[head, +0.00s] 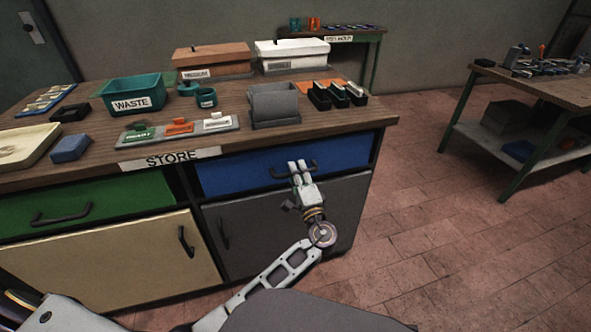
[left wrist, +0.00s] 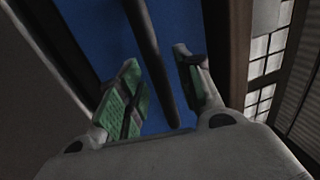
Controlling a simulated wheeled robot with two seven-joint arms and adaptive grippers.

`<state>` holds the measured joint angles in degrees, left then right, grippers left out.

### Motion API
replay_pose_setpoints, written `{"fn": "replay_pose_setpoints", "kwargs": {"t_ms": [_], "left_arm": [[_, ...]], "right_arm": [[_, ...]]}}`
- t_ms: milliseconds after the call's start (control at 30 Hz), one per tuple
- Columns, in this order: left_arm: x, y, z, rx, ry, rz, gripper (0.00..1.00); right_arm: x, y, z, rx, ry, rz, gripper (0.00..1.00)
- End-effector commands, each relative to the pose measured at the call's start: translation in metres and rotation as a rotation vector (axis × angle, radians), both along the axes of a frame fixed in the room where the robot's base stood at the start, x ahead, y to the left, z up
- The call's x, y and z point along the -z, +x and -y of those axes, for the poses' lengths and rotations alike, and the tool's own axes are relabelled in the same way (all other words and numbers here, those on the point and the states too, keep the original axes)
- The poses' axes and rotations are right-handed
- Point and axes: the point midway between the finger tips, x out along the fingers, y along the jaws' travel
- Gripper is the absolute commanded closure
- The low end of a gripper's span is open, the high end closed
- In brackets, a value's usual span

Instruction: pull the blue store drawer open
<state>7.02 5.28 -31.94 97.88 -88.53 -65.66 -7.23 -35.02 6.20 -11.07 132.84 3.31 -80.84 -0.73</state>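The blue store drawer (head: 245,174) is in the right part of the wooden cabinet, below the STORE label, with its front flush with the cabinet. Its dark bar handle (head: 313,167) is partly hidden by my left gripper (head: 298,166), which is at the drawer front. In the left wrist view, the handle (left wrist: 145,35) runs between the two fingers of my left gripper (left wrist: 157,75). The green-padded fingers are spread, with gaps visible beside the bar. The blue drawer front (left wrist: 100,30) fills the space behind. My right gripper is not in view.
A green drawer (head: 105,202) is to the left, with a beige door (head: 110,262) below it. A grey door (head: 265,225) is under the blue drawer. Bins and trays, including a teal WASTE bin (head: 133,92), stand on the top. Floor is clear to the right.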

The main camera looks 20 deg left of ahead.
Motion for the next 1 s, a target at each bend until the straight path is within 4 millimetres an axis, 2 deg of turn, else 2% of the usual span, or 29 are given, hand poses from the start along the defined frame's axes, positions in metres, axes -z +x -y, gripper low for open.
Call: {"fn": "replay_pose_setpoints", "kwargs": {"t_ms": [333,633,1000], "left_arm": [[-0.0003,-0.0006,0.0005,0.000,0.000,0.000,0.65],[-0.0003,-0.0005,0.0005,0.000,0.000,0.000,1.00],[0.0001,-0.0005,0.0005,0.000,0.000,0.000,1.00]], "right_arm": [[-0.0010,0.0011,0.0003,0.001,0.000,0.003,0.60],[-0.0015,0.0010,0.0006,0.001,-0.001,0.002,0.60],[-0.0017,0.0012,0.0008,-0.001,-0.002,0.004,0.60]]}}
